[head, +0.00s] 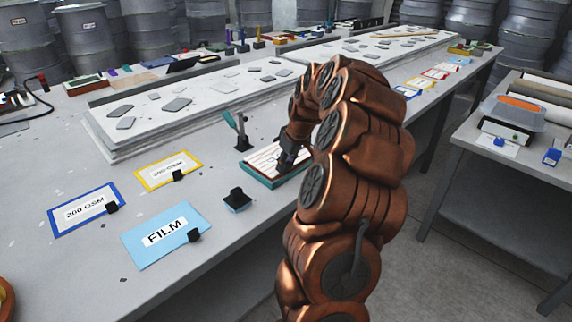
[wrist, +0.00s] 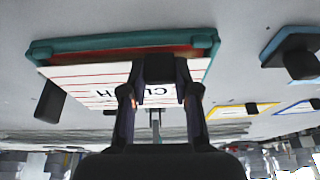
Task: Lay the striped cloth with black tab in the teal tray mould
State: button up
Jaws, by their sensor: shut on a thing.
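The teal tray mould (head: 258,178) sits on the grey bench, and its rim (wrist: 120,40) shows in the wrist view with a red strip inside. The white cloth with red stripes (head: 262,159) is over the tray. In the wrist view the cloth (wrist: 90,77) overlaps the tray's left rim, and part of its lettering shows. My gripper (head: 290,152) is shut on the cloth's black tab (wrist: 159,69), with one finger on each side (wrist: 160,98). I cannot tell whether the cloth touches the tray floor. My arm hides the tray's right side in the head view.
A green-handled clamp (head: 240,132) stands just behind the tray. A small blue piece with a black tab (head: 237,199) lies in front left. The FILM card (head: 160,236) and two framed cards lie further left.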

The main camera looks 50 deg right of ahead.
jog(key=shift+f+b, duration=0.7)
jog(key=shift+f, duration=0.05)
dwell(0.8)
jog(key=o, duration=1.1)
jog(key=shift+r, duration=0.15)
jog(key=v, duration=1.2)
